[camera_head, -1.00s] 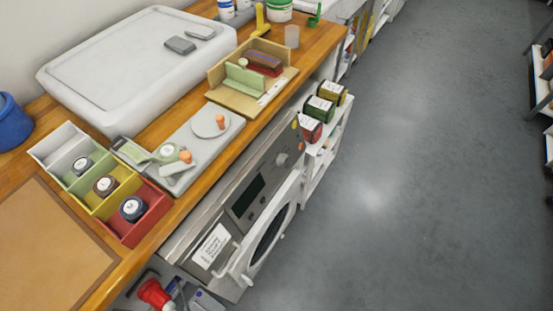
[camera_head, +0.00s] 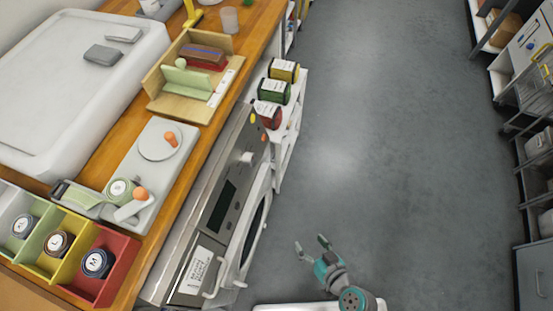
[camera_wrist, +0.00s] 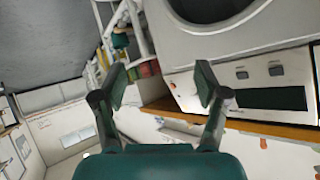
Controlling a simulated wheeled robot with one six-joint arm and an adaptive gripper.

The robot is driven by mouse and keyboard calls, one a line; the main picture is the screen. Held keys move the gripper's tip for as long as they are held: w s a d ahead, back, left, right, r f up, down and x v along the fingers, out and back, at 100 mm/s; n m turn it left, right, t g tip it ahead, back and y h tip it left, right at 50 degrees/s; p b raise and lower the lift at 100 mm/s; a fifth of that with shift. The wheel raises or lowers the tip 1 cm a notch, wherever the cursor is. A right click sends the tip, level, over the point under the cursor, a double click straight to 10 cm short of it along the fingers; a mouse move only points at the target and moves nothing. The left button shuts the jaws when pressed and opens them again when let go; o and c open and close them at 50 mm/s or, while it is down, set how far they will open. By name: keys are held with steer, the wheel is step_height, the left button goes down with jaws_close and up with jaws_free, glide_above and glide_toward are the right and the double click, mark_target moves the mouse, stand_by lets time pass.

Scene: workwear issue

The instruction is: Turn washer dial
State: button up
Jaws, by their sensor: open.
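The washer (camera_head: 190,276) stands under the wooden counter, with its grey control panel tilted upward. Its silver dial (camera_head: 247,158) sits on the panel beyond the dark display (camera_head: 222,205). The round door (camera_head: 256,222) faces the aisle. My gripper (camera_head: 311,243) is open and empty over the aisle, to the right of the washer and apart from it. In the wrist view the open fingers (camera_wrist: 160,80) show in front of the washer panel (camera_wrist: 225,92), which appears upside down. The right finger covers part of the panel, and I cannot tell the dial there.
A white shelf with several labelled tins (camera_head: 274,90) stands just beyond the washer. The counter holds a grey tray (camera_head: 118,190), colored bins (camera_head: 120,249) and a wooden box (camera_head: 182,107). Shelving (camera_head: 515,75) lines the right side. The grey floor (camera_head: 400,130) between is clear.

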steer(key=w+a+r+n+y, duration=0.1)
steer(key=w+a+n+y, duration=0.3)
steer(key=w, duration=0.6)
steer(key=n+g+y, duration=0.2)
steer(key=n+y, duration=0.3)
steer(key=y, duration=0.2)
glide_toward(255, 162)
steer(key=x, duration=0.9)
steer(key=shift+w+a+r, duration=0.1)
steer(key=shift+w+a, duration=0.1)
steer(key=shift+a, duration=0.15)
steer(key=c, duration=1.2)
steer(key=shift+o, duration=0.2)
